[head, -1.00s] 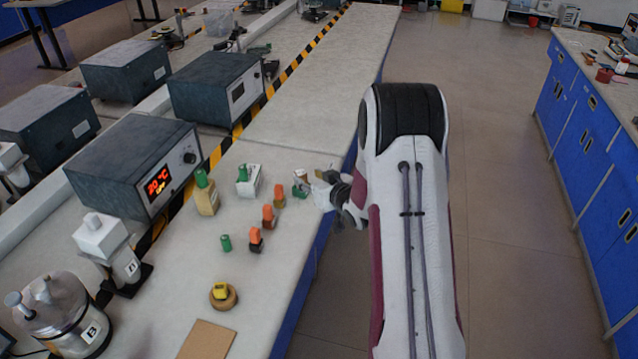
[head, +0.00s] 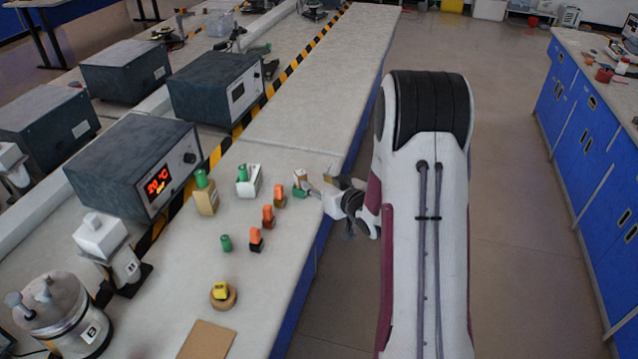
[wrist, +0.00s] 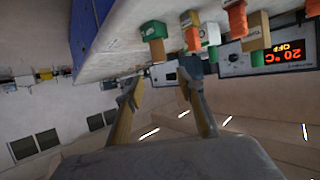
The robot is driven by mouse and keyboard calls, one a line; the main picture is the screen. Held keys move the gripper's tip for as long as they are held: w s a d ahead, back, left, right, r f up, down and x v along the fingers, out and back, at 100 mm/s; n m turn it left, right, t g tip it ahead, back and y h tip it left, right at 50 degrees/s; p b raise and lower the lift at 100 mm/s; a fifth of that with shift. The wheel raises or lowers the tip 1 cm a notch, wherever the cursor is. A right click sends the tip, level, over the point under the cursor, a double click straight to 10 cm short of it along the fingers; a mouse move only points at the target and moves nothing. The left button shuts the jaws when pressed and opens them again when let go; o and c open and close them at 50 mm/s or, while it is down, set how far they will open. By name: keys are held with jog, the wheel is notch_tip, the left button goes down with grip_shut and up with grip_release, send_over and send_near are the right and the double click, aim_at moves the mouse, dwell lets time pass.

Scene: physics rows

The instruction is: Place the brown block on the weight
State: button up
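A small block with a brown and whitish face (head: 300,176) sits on a green piece (head: 299,193) near the bench's right edge. The pair also shows upside down in the wrist view, with the green piece (wrist: 154,30) above the brown face (wrist: 157,50). My gripper (head: 322,187) is just right of this pair, apart from it. In the wrist view my gripper (wrist: 163,85) has its two fingers spread, with nothing between them. Brown-and-orange pieces (head: 280,196) (head: 268,216) stand to the left. I cannot tell for sure which piece is the weight.
A tan block with a green top (head: 206,195), a white block with a green top (head: 248,182) and a green cylinder (head: 226,243) stand nearby. A yellow piece (head: 220,291) sits on a round wooden base. The far bench surface (head: 310,110) is clear.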

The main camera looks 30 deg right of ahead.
jog(key=shift+r, duration=0.1)
jog(key=s+a+r+g+h, duration=0.1)
jog(key=s+a+r+g, duration=0.1)
jog(key=s+a+r, duration=0.35)
jog(key=s+a+r+g+h, duration=0.1)
jog(key=s+a+r+g, duration=0.1)
jog(key=s+r, duration=0.6)
jog(key=s+a+r+g, duration=0.1)
jog(key=s+a, duration=0.3)
jog(key=s, duration=0.4)
jog(key=s+a+r+g+y, duration=0.1)
jog(key=s+a, duration=0.3)
jog(key=s, duration=0.4)
jog(key=s+a+r+g+y, duration=0.1)
jog(key=s+a+r+g, duration=0.1)
jog(key=s+a, duration=0.3)
jog(key=s+r, duration=0.1)
jog(key=s, duration=0.2)
jog(key=shift+s, duration=0.3)
